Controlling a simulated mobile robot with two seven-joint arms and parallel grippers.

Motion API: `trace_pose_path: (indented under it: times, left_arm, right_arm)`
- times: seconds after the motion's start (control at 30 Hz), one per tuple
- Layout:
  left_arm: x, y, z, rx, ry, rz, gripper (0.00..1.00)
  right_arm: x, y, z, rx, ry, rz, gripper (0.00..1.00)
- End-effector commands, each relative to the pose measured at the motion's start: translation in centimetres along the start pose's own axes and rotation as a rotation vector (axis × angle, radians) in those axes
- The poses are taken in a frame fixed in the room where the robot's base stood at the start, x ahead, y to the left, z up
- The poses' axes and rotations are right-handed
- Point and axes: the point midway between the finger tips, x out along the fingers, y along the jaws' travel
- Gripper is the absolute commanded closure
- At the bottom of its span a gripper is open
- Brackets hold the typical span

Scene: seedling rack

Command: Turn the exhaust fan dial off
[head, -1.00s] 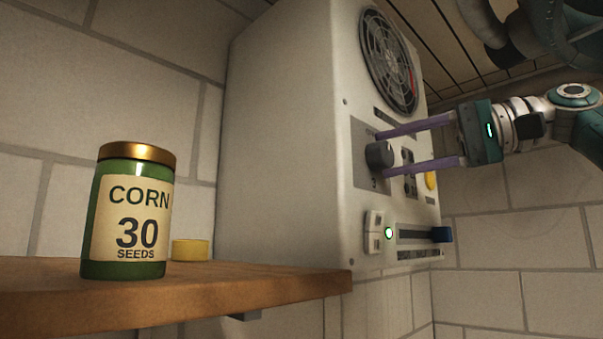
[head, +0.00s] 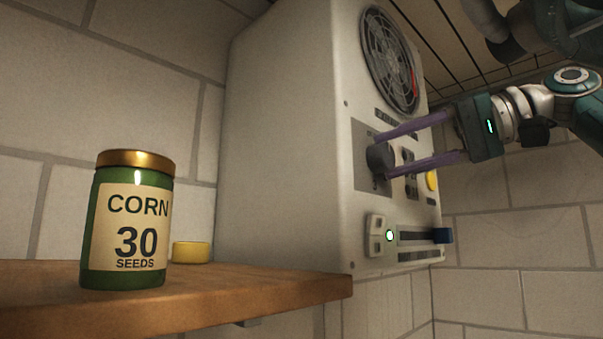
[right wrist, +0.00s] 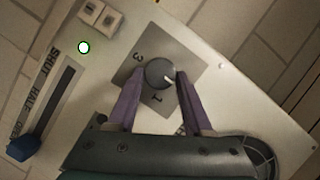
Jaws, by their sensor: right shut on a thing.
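The exhaust fan dial (head: 379,158) is a dark round knob on a grey plate on the front of the pale control box (head: 285,140). My right gripper (right wrist: 160,75) has its two purple fingers on opposite sides of the dial (right wrist: 158,70) and is shut on it. In the right wrist view the plate shows a 3 at upper left and a 1 below the dial. The dial's white mark points right and slightly down, near the right finger; other markings are hidden. The fan grille (head: 390,62) is above the dial. My left gripper is not in view.
Below the dial are pale rocker switches (head: 375,235), a lit green lamp (head: 389,236) and a slider with a blue handle (head: 442,235). A yellow button (head: 432,181) is right of the dial. A green corn seed jar (head: 125,220) and yellow lid (head: 191,251) stand on the wooden shelf (head: 250,295).

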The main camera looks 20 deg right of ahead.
Motion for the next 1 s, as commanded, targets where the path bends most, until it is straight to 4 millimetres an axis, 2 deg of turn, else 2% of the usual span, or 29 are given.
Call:
trace_pose_path:
  times: [0.03,0.3,0.57,0.67,0.87,1.0]
  left_arm:
    - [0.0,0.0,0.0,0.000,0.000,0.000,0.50]
    - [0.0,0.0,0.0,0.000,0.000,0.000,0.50]
    - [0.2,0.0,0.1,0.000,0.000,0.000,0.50]
    - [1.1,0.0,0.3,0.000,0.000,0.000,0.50]
    - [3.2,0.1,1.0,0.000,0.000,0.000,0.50]
    - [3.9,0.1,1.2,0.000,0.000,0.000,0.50]
  right_arm:
    - [0.1,-0.1,0.1,-0.003,-0.003,-0.002,0.47]
    - [0.1,0.0,0.0,-0.001,-0.001,-0.001,0.20]
    - [-0.2,0.1,0.0,0.000,0.000,0.000,0.20]
    - [-1.2,0.3,0.1,-0.002,0.004,-0.001,0.20]
    - [-5.2,0.4,0.2,-0.002,0.005,-0.002,0.20]
    - [-7.8,0.2,0.1,-0.001,0.003,-0.003,0.20]
